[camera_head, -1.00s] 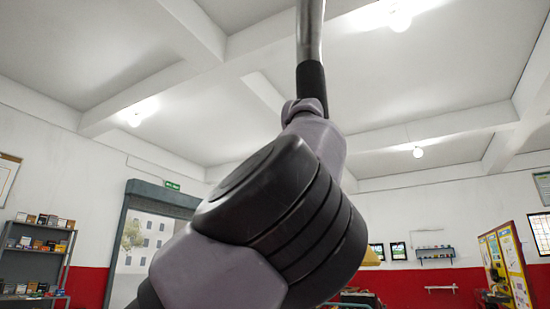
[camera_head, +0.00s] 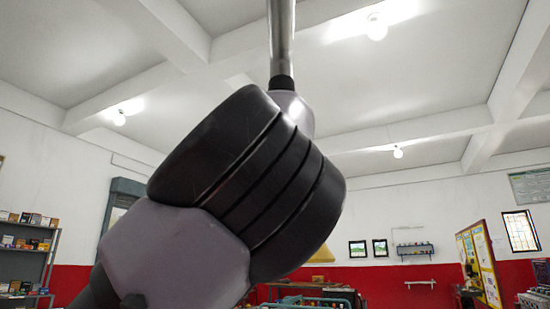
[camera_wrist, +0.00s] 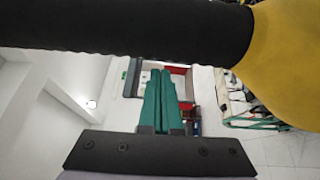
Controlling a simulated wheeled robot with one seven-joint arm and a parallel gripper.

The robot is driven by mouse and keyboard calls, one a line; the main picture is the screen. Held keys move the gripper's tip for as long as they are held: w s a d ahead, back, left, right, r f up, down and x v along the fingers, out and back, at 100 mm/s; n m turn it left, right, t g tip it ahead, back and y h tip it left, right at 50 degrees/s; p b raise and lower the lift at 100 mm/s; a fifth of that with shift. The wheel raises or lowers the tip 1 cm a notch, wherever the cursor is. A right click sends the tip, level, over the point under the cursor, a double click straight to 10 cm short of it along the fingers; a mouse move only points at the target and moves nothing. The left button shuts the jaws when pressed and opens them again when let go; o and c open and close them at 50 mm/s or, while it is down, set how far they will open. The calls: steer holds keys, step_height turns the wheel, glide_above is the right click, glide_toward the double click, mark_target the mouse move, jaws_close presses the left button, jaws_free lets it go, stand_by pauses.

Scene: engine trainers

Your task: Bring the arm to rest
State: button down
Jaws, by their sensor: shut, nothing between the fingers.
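My gripper (camera_wrist: 161,90) shows in the wrist view as two green fingers beyond a dark plate. The fingers lie together with nothing between them. In the head view my arm rises from the lower left, with a large dark ribbed joint filling the middle. The gripper is outside that view. No object touches the fingers in the wrist view. A black round bar and a yellow part cross the top of the wrist view, close to the camera; I cannot tell what they belong to.
Shelves with boxes (camera_head: 28,250) stand at the left wall. Equipment with a green frame (camera_head: 318,301) is low behind my arm. A yellow display board (camera_head: 478,262) and a small wall shelf (camera_head: 415,250) are at the right. The upper space around my arm looks clear.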

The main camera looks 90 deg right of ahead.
steer(key=shift+w, duration=0.25)
steer(key=shift+w+d, duration=0.1)
steer(key=shift+d, duration=0.1)
